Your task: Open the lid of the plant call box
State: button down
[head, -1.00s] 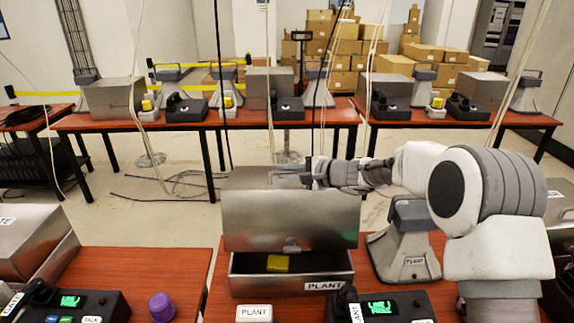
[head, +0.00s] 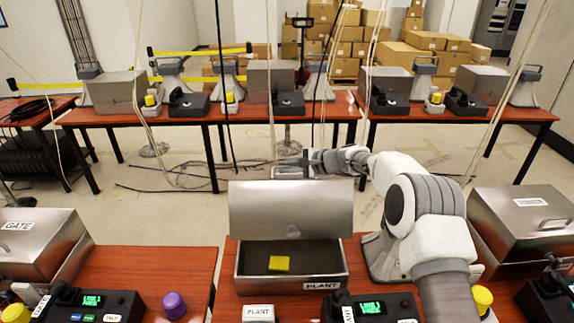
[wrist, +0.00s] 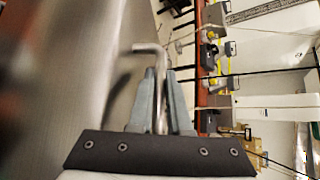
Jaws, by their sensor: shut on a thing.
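The plant call box (head: 340,264) is a metal box with a PLANT label on its front, on the near red table. Its lid (head: 290,208) is raised, standing steeply over the back edge, and the inside shows. A yellow block (head: 279,263) lies inside. My gripper (head: 290,169) is at the lid's top edge, behind it. In the wrist view, my gripper (wrist: 160,75) has its fingers closed on the bent metal handle (wrist: 150,48) of the lid, with the lid's blurred grey face on the left.
A closed metal box labelled GATE (head: 40,235) stands at left and another closed box (head: 530,215) at right. A phone console (head: 372,306) and a PLANT sign (head: 258,313) stand in front. Red tables with more boxes line the back, and cables hang down.

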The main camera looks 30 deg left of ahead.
dwell(0.4)
jog(key=c, duration=1.2)
grip_release()
jog(key=shift+o, duration=0.2)
jog(key=b+v, duration=0.4)
jog(key=v, duration=1.3)
jog(key=shift+d, duration=0.25)
jog(key=shift+r, duration=0.1)
